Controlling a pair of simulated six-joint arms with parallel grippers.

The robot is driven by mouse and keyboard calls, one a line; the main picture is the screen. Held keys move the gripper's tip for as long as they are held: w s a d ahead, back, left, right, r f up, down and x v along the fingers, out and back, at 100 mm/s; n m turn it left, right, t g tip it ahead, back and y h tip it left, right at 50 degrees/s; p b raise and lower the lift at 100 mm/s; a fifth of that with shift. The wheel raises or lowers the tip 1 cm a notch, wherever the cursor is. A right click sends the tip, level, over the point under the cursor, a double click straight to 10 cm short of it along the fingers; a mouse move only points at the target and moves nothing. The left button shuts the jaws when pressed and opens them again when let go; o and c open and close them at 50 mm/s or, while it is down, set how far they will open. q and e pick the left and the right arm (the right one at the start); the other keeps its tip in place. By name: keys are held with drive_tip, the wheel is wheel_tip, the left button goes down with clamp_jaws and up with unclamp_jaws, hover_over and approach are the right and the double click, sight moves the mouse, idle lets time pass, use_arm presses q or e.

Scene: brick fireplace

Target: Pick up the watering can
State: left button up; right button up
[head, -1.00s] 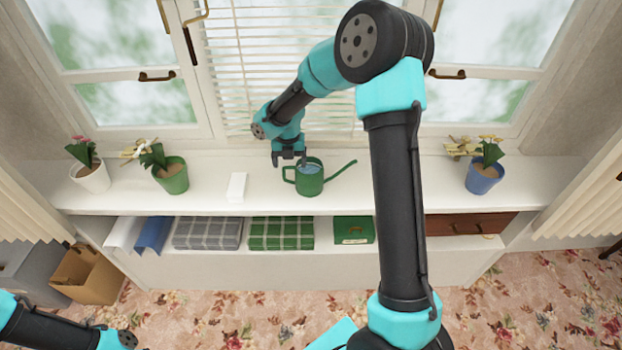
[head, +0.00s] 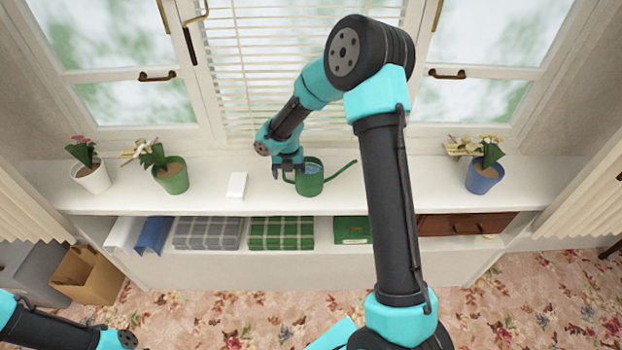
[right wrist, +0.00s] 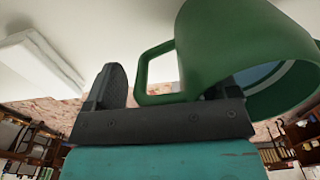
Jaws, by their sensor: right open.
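The green watering can (head: 309,183) stands upright on the white sill, its spout pointing right and its handle on the left. My right gripper (head: 288,176) is open at the handle side of the can. In the right wrist view the can (right wrist: 235,50) looms large at upper right. Its handle (right wrist: 143,75) appears between the two fingers of the gripper (right wrist: 168,88). The right finger is mostly hidden by the can, and I cannot tell if either finger touches it. Only a part of my left arm shows, at the lower left of the head view; its gripper does not show.
A white box (head: 237,186) lies just left of the can. A green pot (head: 172,178) and white pot (head: 92,177) stand further left, a blue pot (head: 483,178) at right. Blinds (head: 260,70) hang behind. Folded cloths (head: 281,233) lie on the shelf below.

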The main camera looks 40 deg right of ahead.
drive_tip(key=shift+c, duration=0.4)
drive_tip(key=c, duration=1.2)
drive_tip(key=shift+r, duration=0.3)
drive_tip(key=shift+r, duration=1.55)
drive_tip(key=shift+s+a+r, duration=0.25)
drive_tip(key=shift+s+a, duration=1.15)
drive_tip(key=shift+s, duration=0.85)
drive_tip(key=shift+s+a+r, duration=0.2)
drive_tip(key=shift+s+a, duration=1.15)
drive_tip(key=shift+s, duration=0.85)
drive_tip(key=shift+s+a+r, duration=0.25)
drive_tip(key=shift+s+a, duration=1.15)
drive_tip(key=shift+s, duration=0.85)
drive_tip(key=shift+s, duration=0.1)
